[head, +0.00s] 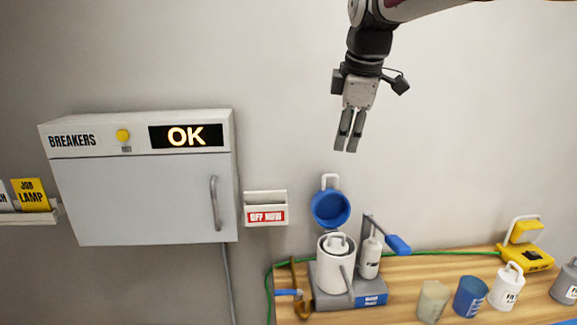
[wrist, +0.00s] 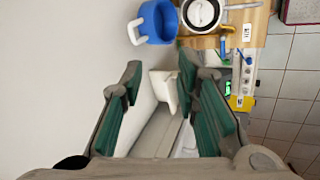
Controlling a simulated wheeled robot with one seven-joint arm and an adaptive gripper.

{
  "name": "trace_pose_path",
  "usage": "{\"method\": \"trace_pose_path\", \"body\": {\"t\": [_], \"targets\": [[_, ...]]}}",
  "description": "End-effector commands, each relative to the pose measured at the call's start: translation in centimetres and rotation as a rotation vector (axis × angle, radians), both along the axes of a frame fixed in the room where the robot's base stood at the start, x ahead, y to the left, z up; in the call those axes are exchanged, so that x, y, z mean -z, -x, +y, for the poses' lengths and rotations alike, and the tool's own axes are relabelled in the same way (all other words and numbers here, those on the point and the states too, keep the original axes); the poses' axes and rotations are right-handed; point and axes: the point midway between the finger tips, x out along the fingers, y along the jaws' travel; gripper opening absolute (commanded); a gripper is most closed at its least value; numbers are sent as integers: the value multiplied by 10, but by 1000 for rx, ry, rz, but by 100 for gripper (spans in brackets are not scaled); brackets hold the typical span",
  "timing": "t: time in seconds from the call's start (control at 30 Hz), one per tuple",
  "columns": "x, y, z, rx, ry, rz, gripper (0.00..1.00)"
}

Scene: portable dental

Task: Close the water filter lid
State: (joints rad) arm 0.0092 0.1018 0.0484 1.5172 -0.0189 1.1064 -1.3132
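The water filter is a white canister (head: 325,270) on a grey base with a blue label (head: 371,300), on the wooden counter. Its top is open and a white cartridge with a loop (head: 338,243) shows inside. A round blue lid (head: 330,210) with a white handle stands raised behind the canister, near the wall. In the wrist view the blue lid (wrist: 158,22) is at the top, left of the canister (wrist: 203,13). My gripper (head: 346,146) hangs in the air above the lid, apart from it. In the wrist view my gripper's fingers (wrist: 160,75) are spread and empty.
A pump with a blue-handled lever (head: 397,244) stands right of the canister. Several cups and jars (head: 470,297) are on the counter's right. A breaker cabinet (head: 140,195) and a small wall holder (head: 265,208) are at left. The wall around my gripper is clear.

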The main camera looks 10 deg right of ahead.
Motion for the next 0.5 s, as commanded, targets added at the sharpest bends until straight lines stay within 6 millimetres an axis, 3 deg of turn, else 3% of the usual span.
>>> {"method": "trace_pose_path", "body": {"t": [0.1,0.2,0.37,0.5], "targets": [[2,-33,2,-128,50,2,29],[3,-48,3,-194,77,3,29],[7,-56,4,-230,91,3,29],[22,-62,4,-230,90,4,29]]}}
